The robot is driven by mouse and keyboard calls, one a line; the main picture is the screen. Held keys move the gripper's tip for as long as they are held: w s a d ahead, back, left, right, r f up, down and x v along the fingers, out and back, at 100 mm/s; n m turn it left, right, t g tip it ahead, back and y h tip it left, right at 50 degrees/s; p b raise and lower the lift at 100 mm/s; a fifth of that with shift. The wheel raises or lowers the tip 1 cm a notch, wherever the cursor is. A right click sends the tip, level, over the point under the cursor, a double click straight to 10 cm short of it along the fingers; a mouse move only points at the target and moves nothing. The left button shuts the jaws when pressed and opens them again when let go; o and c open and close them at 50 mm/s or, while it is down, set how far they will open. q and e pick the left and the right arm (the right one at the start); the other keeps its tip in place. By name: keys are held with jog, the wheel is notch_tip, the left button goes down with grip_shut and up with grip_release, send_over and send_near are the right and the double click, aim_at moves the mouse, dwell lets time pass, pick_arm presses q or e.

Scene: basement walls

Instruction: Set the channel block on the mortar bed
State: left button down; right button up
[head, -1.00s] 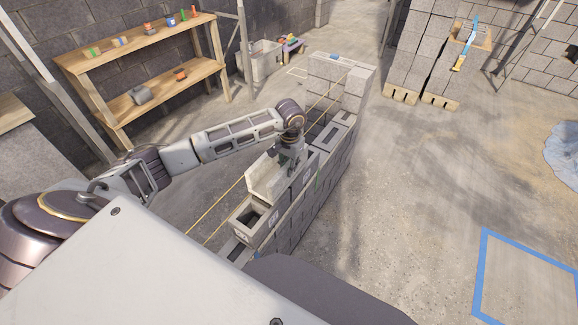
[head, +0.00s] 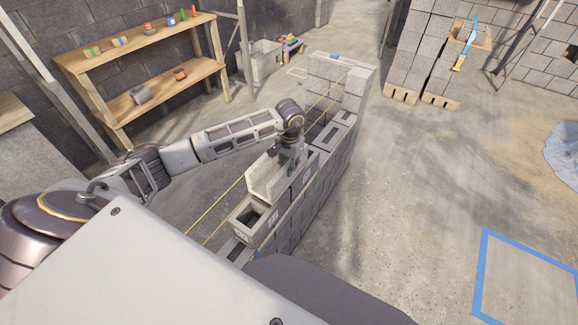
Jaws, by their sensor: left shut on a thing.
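The channel block (head: 264,184) is a light grey U-shaped block in the middle of the head view. My left gripper (head: 287,165) is shut on it, at its far right part. The block is at the top of the block wall (head: 314,192), just behind a hollow block (head: 255,217) at the near end. I cannot tell whether its underside touches the wall top. The mortar bed is hidden beneath the block and gripper. My right gripper is not in view.
A yellow string line (head: 216,213) runs along the wall's left side. A wooden shelf (head: 165,88) with small items stands at the back left. Block stacks (head: 414,60) stand on pallets at the back right. The floor right of the wall is clear, with a blue taped square (head: 484,262).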

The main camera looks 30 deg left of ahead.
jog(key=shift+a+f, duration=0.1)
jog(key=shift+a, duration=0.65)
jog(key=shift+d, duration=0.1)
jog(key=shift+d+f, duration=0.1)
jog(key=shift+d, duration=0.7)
pick_arm(q)
jog(key=shift+f, duration=0.1)
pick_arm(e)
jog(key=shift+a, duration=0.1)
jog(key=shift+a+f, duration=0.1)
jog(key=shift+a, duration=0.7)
pick_arm(q)
jog(key=shift+f, duration=0.1)
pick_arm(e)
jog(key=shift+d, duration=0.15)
